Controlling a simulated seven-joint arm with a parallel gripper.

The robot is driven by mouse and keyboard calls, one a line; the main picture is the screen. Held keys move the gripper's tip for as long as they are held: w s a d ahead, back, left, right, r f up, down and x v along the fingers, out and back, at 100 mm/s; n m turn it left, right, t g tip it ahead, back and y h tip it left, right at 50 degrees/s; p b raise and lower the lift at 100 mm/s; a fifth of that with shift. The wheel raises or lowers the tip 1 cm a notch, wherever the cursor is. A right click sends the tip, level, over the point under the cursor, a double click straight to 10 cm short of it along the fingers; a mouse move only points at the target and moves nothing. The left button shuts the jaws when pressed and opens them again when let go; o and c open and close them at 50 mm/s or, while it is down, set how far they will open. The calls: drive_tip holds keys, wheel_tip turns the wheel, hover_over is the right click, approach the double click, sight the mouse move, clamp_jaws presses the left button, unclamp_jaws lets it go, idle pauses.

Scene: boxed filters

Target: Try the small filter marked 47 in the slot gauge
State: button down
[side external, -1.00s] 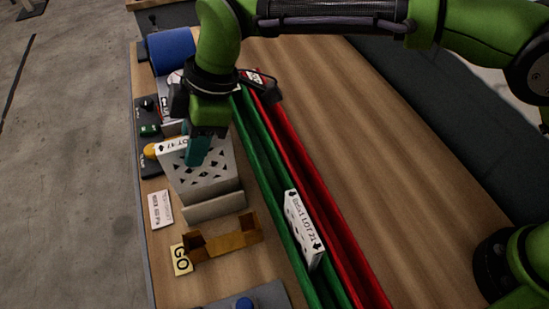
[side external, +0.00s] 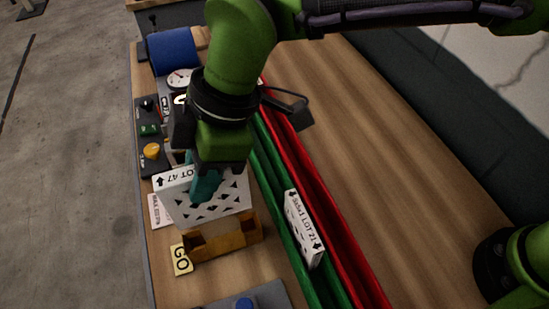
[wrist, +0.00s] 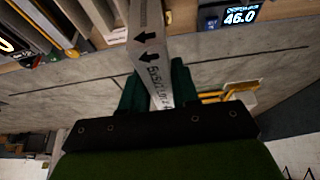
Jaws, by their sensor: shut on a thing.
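The small white filter marked LOT 47 (side external: 220,205) has a perforated face and is held upright in my gripper (side external: 205,185). In the wrist view the filter (wrist: 148,50) runs up between the teal fingers of my gripper (wrist: 158,88), with its arrows and printed text showing. The brown slot gauge (side external: 225,243) stands on the bench just in front of and below the filter, next to a yellow GO card (side external: 181,259). The filter's lower edge is close to the gauge's back; I cannot tell whether they touch.
A second white filter marked LOT 21 (side external: 303,229) stands in the green rail (side external: 285,215), beside the red rail (side external: 322,225). A control box (side external: 149,130), a dial gauge (side external: 180,79) and a blue roll (side external: 171,52) lie behind. Bare bench extends right of the rails.

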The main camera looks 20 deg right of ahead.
sight(211, 204)
drive_tip(key=shift+f, duration=2.3)
drive_tip(key=shift+f, duration=1.85)
drive_tip(key=shift+r, duration=0.15)
idle(1.0)
drive_tip(key=shift+r, duration=3.9)
drive_tip(key=shift+f, duration=0.1)
drive_tip(key=shift+f, duration=2.1)
